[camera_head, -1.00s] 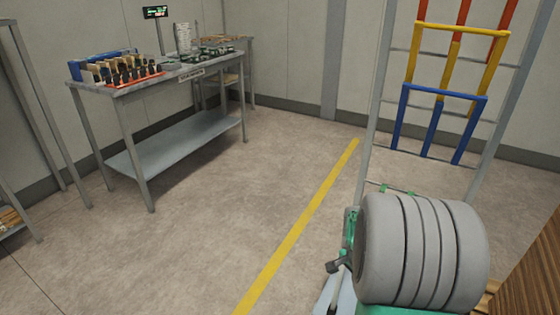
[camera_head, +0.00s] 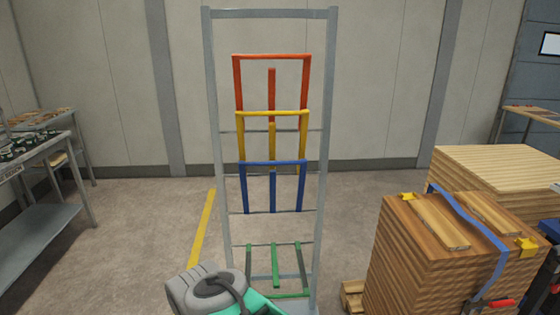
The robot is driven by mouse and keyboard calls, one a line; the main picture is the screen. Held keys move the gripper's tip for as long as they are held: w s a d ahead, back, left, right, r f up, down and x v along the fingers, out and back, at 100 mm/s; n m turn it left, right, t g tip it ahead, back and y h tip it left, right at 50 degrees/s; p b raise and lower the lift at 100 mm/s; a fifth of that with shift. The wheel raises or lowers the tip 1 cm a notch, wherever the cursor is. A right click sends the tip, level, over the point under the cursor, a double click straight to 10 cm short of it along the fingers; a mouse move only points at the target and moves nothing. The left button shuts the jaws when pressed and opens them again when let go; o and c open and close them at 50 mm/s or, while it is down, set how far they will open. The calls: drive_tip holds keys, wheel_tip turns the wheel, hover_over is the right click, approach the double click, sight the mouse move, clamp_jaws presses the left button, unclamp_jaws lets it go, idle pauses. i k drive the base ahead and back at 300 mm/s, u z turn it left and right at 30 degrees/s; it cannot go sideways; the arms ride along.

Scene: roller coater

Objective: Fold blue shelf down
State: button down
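The blue shelf (camera_head: 275,163) is a three-pronged frame on a tall grey rack (camera_head: 214,100) in the middle of the head view. It stands folded up, its crossbar at the top and its prongs running down to a grey rung. A yellow shelf (camera_head: 290,112) and a red shelf (camera_head: 270,57) stand folded up above it. A green shelf (camera_head: 276,268) low on the rack seems to lie folded out towards me. My grey and green arm shows at the bottom, in front of the rack. My gripper's fingers cannot be made out.
Stacked wooden blocks (camera_head: 410,250) with a blue strap (camera_head: 470,215) stand close at the right. A grey worktable (camera_head: 40,235) is at the left. A yellow floor line (camera_head: 203,225) runs left of the rack. Floor between table and rack is clear.

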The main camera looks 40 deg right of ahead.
sight(303, 163)
drive_tip(key=z, duration=0.6)
drive_tip(key=i, duration=0.35)
drive_tip(key=u, duration=1.45)
